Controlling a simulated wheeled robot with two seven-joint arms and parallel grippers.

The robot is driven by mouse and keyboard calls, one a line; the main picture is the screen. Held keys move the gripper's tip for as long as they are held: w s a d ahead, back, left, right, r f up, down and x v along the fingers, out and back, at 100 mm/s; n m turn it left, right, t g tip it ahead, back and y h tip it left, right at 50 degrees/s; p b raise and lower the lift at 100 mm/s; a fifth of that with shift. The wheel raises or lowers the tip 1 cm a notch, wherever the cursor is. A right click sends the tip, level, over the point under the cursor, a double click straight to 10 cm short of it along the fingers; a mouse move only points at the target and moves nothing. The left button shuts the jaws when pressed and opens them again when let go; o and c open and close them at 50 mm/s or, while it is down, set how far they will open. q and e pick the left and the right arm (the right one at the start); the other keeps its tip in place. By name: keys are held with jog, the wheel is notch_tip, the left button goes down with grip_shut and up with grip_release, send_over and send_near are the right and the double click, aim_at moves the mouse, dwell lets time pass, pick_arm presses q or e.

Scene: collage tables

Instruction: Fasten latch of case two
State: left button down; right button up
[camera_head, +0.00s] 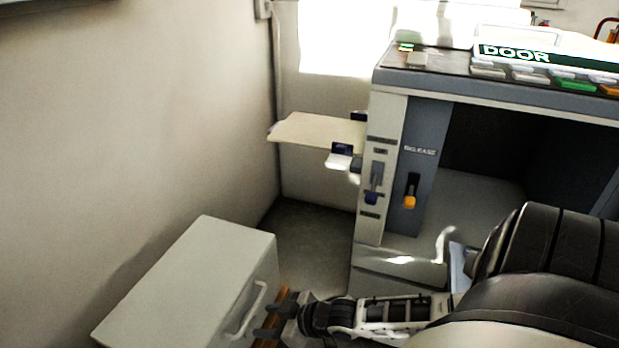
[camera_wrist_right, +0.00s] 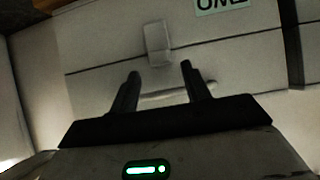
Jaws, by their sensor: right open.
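A pale case (camera_head: 190,275) with a curved handle (camera_head: 248,312) stands at the lower left of the head view. My right gripper (camera_head: 268,321) is beside its handle side, open. In the right wrist view, the open fingers (camera_wrist_right: 160,88) point at a pale case front (camera_wrist_right: 95,60) with a label reading "ONE" (camera_wrist_right: 220,4), cut by the top edge. A small pale latch flap (camera_wrist_right: 158,43) lies across a seam there; I cannot tell if it is fastened. A handle bar (camera_wrist_right: 178,98) shows between the fingers. No case marked two is readable. My left gripper is not in view.
A grey console (camera_head: 395,215) with sliders, a "RELEASE" lever (camera_head: 410,192) and a "DOOR" sign (camera_head: 515,54) stands on the right. A pale shelf (camera_head: 310,130) juts from its left side. A wall (camera_head: 120,130) bounds the left. A brown strip (camera_head: 281,297) shows by my right gripper.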

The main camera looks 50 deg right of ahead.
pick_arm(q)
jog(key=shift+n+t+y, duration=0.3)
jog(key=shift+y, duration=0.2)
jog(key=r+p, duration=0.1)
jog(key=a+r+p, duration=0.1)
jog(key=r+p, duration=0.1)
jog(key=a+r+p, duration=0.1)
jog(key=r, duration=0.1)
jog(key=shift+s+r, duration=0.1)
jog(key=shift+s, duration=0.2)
pick_arm(e)
jog(key=v, duration=1.2)
jog(key=shift+r, duration=0.2)
jog(key=shift+d, duration=0.1)
